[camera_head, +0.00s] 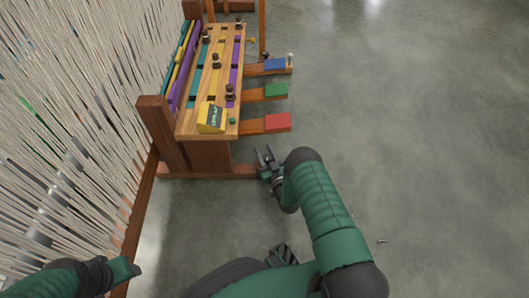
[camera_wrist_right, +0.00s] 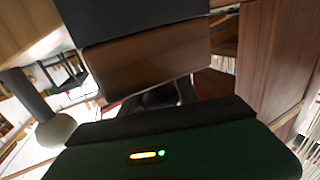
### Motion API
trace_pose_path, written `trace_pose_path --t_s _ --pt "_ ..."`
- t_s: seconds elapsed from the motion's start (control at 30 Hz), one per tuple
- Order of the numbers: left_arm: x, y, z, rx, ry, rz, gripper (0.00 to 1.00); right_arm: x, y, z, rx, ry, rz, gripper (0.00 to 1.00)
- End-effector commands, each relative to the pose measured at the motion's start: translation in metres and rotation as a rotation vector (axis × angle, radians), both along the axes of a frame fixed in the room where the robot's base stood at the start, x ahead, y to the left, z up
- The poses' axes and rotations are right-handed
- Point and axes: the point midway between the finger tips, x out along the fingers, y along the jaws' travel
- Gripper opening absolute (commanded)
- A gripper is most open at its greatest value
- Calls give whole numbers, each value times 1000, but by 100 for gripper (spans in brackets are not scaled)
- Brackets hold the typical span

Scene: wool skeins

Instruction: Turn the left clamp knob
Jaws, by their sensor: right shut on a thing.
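A wooden bench top (camera_head: 187,130) carries several dark upright knobs, among them a near one (camera_head: 230,92), a middle one (camera_head: 216,61) and a far one (camera_head: 238,22). I cannot tell which is the left clamp knob. My right gripper (camera_head: 266,158) is low beside the bench's near foot beam (camera_head: 215,171), apart from these knobs. In the right wrist view a brown wooden block (camera_wrist_right: 150,62) lies between dark gripper parts, and the jaws are shut on it. My left gripper (camera_head: 124,270) is at the lower left, its jaws unclear.
Red (camera_head: 277,122), green (camera_head: 276,90) and blue (camera_head: 275,64) pads on wooden arms stick out right of the bench. Pale hanging strands (camera_head: 70,130) fill the left. The grey floor (camera_head: 430,130) at right is mostly clear.

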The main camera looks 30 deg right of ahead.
Motion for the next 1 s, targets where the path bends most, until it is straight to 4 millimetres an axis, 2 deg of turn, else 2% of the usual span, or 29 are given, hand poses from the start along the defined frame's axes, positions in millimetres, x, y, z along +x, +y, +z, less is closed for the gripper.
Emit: trace_pose_path --t_s 0.27,0.5,1.0 --pt "0 0 9 0 0 0 50 -2 -3 0 2 3 -131 0" --pt "0 0 15 0 0 0 50 -4 -8 -1 3 5 -339 0" --pt "0 0 1 0 0 0 50 -13 -17 -4 4 3 -811 0"
